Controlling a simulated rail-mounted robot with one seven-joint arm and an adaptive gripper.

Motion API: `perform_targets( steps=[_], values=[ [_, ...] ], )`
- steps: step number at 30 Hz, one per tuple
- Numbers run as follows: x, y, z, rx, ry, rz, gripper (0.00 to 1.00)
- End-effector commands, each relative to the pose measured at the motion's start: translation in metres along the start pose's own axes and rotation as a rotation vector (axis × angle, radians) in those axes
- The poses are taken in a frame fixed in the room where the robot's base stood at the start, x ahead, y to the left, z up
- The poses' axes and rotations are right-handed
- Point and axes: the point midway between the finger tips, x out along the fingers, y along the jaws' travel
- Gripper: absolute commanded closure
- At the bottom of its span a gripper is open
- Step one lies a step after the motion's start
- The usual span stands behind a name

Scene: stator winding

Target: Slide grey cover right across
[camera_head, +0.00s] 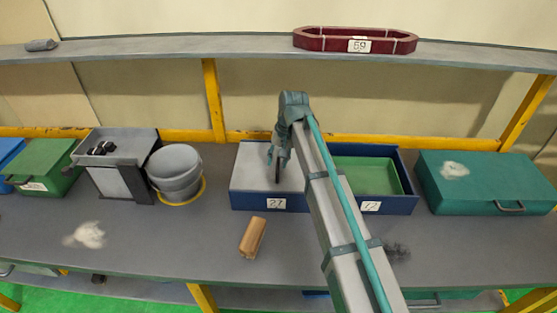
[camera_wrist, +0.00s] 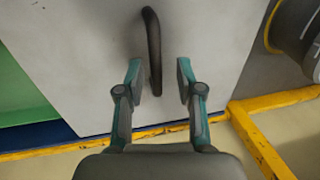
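The grey cover (camera_head: 250,172) is a flat lid over the left part of a long blue box (camera_head: 400,204) on the bench. The box's right part is uncovered and shows a green inside (camera_head: 365,176). A dark upright handle (camera_wrist: 154,35) stands on the cover. My gripper (camera_head: 276,160) is over the cover's right part, at the handle. In the wrist view my gripper (camera_wrist: 159,78) is open, one finger on each side of the handle, which lies nearer the left finger. Contact with the handle cannot be told.
Grey buckets (camera_head: 176,170) and a grey bin (camera_head: 115,178) stand left of the box. A teal case (camera_head: 480,190) stands close to its right. A wooden block (camera_head: 252,237) lies in front. A red frame (camera_head: 340,40) sits on the shelf above. My arm crosses the box's middle.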

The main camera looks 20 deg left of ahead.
Motion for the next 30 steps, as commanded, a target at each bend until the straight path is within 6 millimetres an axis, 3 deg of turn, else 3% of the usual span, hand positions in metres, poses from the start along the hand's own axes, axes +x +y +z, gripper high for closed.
perform_targets(
  steps=[8,13,30],
  values=[
    [0.0,0.001,0.001,0.0,-0.001,0.002,0.62],
    [-0.012,0.001,0.0,0.0,0.001,0.002,0.62],
    [-0.108,0.0,-0.001,0.0,0.0,0.001,0.62]
  ],
)
